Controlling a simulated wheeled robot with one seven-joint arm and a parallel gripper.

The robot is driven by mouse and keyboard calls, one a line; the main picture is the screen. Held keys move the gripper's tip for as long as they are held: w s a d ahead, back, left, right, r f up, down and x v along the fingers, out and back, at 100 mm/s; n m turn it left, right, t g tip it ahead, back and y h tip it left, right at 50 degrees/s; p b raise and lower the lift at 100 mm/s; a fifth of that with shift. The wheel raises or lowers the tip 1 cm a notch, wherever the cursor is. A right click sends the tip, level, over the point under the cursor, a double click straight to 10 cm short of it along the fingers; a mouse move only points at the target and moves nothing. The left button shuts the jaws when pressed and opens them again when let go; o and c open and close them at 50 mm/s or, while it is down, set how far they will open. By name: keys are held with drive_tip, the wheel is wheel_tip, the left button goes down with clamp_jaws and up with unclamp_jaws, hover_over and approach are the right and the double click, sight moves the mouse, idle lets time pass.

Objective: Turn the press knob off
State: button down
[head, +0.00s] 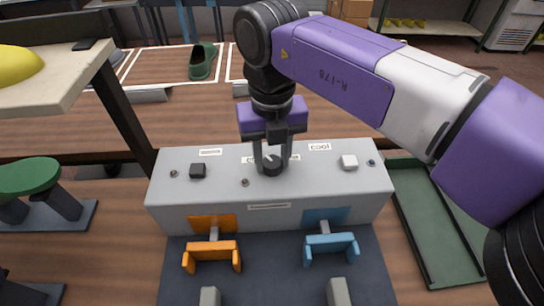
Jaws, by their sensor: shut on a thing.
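The grey press box (218,218) stands on the wooden table. A round black knob (272,170) sits on its top near the middle. My gripper (272,163) comes down from above and is shut on the knob. The fingers hide part of it, and I cannot tell which way it is turned. A label behind the knob is partly covered by the fingers.
An orange clamp (211,252) and a blue clamp (331,245) stand in front of the box on a dark base. A green tray (440,225) lies at right. A green-topped stand (30,178) is at left. A green shoe (202,62) lies behind.

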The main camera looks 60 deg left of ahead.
sight(272, 161)
drive_tip(key=shift+n, duration=0.9)
drive_tip(key=shift+r, duration=0.1)
drive_tip(key=c, duration=0.9)
unclamp_jaws()
drive_tip(key=shift+r+b, duration=0.6)
drive_tip(key=shift+r, duration=3.25)
